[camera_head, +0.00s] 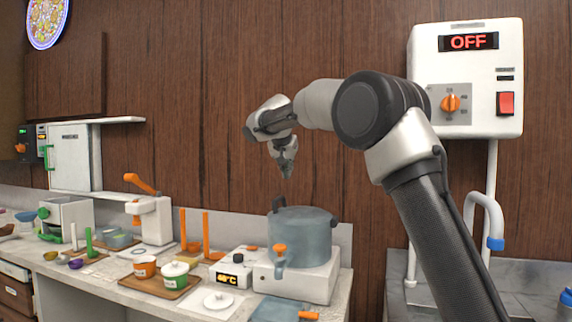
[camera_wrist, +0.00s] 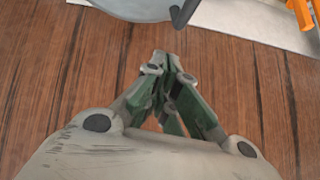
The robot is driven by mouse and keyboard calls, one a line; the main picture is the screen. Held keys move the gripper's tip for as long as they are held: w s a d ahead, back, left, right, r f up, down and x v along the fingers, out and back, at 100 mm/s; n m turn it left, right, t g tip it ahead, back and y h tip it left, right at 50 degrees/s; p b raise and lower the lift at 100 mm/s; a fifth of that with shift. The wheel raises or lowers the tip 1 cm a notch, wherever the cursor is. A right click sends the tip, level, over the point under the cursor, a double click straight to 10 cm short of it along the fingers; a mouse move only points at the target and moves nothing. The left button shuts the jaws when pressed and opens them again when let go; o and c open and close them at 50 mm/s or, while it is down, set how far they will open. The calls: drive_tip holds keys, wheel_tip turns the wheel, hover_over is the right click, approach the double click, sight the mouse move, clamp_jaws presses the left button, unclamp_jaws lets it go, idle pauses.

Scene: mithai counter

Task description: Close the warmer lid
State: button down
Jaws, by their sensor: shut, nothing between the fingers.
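A grey round pot (camera_head: 302,238) with dark handles sits on a white base unit (camera_head: 308,279) with an orange-handled tap; this looks like the warmer. Whether its top is covered by a lid or open, I cannot tell. A grey rounded edge with a dark handle (camera_wrist: 183,12), probably the pot's, shows at the top of the wrist view. A flat white round lid with a knob (camera_head: 218,300) lies on the counter in front. My gripper (camera_head: 287,174) is shut and empty, pointing down above the pot and apart from it. Its fingers also show in the wrist view (camera_wrist: 167,60).
A temperature display box (camera_head: 231,281) stands left of the pot. A wooden tray (camera_head: 158,283) holds an orange and a green container. A white control box reading OFF (camera_head: 466,80) hangs on the wall at the right.

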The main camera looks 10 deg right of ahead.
drive_tip(key=a+f, duration=0.1)
drive_tip(key=w+a+f+n+g+h, duration=0.1)
drive_tip(key=f, duration=0.1)
drive_tip(key=w+a+f+h, duration=0.1)
drive_tip(key=f, duration=0.1)
drive_tip(key=shift+a+f, duration=0.1)
drive_tip(key=shift+a, duration=0.1)
drive_tip(key=shift+w+a+f+n+g+h, duration=0.15)
drive_tip(key=shift+a+f+n+h, duration=0.1)
drive_tip(key=shift+f, duration=0.2)
drive_tip(key=shift+a+f+n+g+h, duration=0.15)
drive_tip(key=shift+f+h, duration=0.1)
drive_tip(key=shift+f, duration=0.15)
drive_tip(key=shift+f, duration=0.15)
